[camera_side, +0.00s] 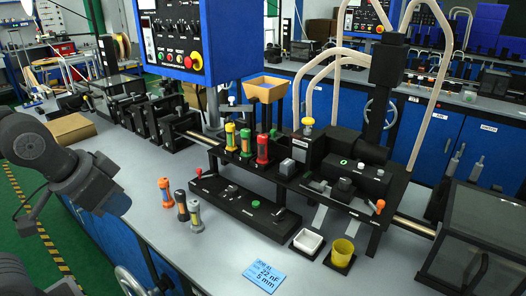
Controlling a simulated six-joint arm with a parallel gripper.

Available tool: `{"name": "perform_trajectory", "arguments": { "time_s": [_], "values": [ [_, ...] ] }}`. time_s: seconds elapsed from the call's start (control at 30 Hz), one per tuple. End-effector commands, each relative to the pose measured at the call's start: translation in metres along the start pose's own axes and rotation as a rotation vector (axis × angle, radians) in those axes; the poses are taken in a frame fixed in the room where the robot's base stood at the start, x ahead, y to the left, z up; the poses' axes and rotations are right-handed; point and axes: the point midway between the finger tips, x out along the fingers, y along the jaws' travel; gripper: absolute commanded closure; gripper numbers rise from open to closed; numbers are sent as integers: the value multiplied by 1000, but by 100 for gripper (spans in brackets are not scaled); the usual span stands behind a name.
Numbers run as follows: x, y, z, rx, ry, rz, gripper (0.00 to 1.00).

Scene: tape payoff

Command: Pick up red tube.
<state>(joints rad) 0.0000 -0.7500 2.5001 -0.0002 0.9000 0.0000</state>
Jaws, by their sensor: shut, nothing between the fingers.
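The red tube (263,149) stands upright on the black raised deck of the machine, in the middle of the side view. It has a dark top and a lighter band. It is the rightmost of a row of three, to the right of a green tube (246,142) and a yellow tube (230,135). Parts of my arm show at the left edge, far from the red tube. I cannot make out my gripper in this view.
An orange tube (166,193), a dark tube (181,206) and a grey tube (195,216) stand on the grey bench. A white tray (308,242), a yellow cup (342,252) and a blue card (264,274) are nearer. A tan hopper (265,89) rises behind the red tube.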

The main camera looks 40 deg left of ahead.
Motion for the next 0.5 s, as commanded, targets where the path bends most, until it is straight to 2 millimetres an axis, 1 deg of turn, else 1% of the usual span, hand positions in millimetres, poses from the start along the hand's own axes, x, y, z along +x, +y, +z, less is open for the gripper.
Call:
{"name": "perform_trajectory", "arguments": {
  "time_s": [0.2,0.27,0.5],
  "values": [
    [0,0,0,0,0,0,100],
    [0,0,0,0,0,0,95],
    [0,0,0,0,0,0,72]
  ]
}}
